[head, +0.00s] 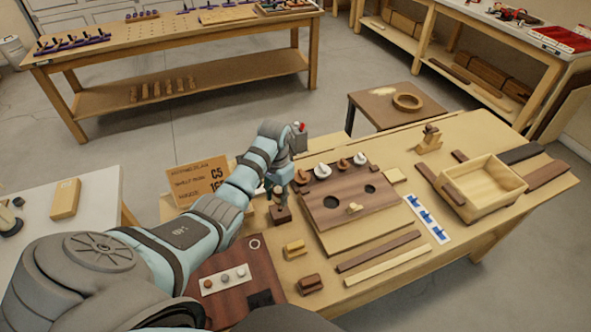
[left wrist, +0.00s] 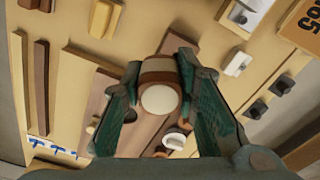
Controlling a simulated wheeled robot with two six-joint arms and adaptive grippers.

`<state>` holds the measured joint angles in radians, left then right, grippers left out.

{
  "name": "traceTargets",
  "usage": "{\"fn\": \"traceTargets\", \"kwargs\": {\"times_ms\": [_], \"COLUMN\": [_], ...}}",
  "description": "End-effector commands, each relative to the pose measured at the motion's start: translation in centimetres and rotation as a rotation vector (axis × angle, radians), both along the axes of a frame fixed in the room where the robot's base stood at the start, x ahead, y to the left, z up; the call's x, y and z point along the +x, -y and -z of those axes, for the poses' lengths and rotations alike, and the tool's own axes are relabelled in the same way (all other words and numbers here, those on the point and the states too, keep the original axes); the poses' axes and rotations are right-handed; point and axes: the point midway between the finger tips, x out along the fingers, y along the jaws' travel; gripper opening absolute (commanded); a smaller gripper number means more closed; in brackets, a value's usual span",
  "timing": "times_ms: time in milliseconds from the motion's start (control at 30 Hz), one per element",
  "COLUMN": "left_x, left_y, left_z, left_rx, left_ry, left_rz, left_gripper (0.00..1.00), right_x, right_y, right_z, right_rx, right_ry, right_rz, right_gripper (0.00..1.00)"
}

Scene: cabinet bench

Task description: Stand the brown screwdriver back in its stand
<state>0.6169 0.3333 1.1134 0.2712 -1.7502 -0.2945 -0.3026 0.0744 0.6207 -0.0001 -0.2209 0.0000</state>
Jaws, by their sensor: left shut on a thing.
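My left gripper (head: 278,188) is over the left part of the bench, its fingers pointing down. It is shut on the brown screwdriver (left wrist: 157,70), whose round handle with a pale end cap sits between the two fingers in the left wrist view (left wrist: 159,99). The pale end faces the wrist camera, and the rest of the tool is hidden behind the handle. A small dark brown block (head: 281,215), which looks like the stand, is directly below the gripper in the head view. I cannot tell whether the tool's tip is in it. My right gripper is not in view.
A brown board with round holes (head: 335,222) lies right of the gripper, with several white and brown knobs (head: 322,171) along its back edge. A wooden box (head: 484,181) stands at the right. Small wooden blocks (head: 294,249) and strips (head: 379,250) lie in front.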

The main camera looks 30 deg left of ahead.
Motion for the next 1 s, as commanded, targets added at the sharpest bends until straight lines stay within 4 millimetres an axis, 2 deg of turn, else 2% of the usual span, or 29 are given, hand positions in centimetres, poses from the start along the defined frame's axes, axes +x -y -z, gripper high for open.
{"fn": "traceTargets", "kwargs": {"times_ms": [33,133,233,367,667,800,1000], "left_x": [1.0,2.4,2.7,2.8,2.8,2.8,2.8], "left_y": [-0.8,-1.9,-2.1,-2.0,-2.0,-2.0,-1.9], "left_z": [-0.8,-1.5,-1.3,-0.1,3.5,4.6,4.9], "left_rx": [-0.001,-0.003,-0.004,-0.004,-0.003,-0.004,-0.004], "left_ry": [0.002,0.001,0.000,0.001,0.002,0.001,0.000], "left_rz": [-0.075,-0.200,-0.236,-0.231,-0.229,-0.229,-0.229], "left_gripper": [0.00,0.00,0.00,0.00,0.00,0.00,0.00], "right_x": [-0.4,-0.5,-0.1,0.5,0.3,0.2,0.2], "right_y": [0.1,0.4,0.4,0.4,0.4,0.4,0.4], "right_z": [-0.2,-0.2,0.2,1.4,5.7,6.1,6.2], "right_rx": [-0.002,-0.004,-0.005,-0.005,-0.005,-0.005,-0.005], "right_ry": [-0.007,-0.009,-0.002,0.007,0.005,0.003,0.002], "right_rz": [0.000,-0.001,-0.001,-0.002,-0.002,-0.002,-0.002], "right_gripper": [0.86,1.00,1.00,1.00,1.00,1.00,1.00]}}
